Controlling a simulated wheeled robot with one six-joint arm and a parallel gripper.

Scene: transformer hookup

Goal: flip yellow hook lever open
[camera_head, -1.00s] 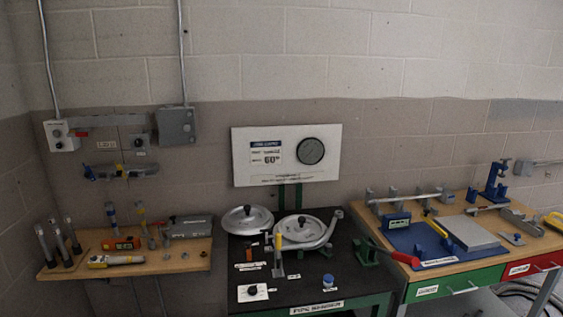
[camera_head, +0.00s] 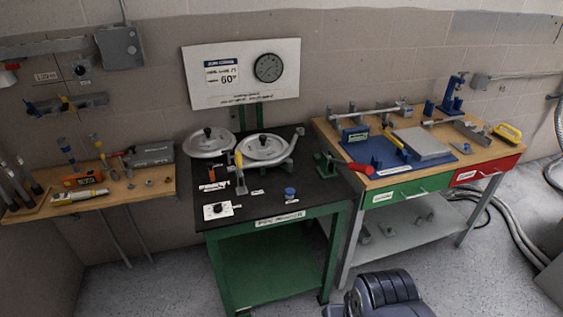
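I cannot tell for sure which yellow part is the hook lever. A yellow-topped upright lever (camera_head: 239,167) stands on the black-topped green table. A yellow handle (camera_head: 507,132) is at that bench's right end. My gripper is not in view. A dark rounded part, probably of my arm, shows at the bottom, well in front of the tables.
The black-topped table (camera_head: 262,197) carries two round silver lids and a red-handled green clamp at its right edge. A wooden shelf (camera_head: 130,188) with tools is at the left. A wooden bench (camera_head: 330,128) with drawers is at the right. Grey floor (camera_head: 170,285) is open in front.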

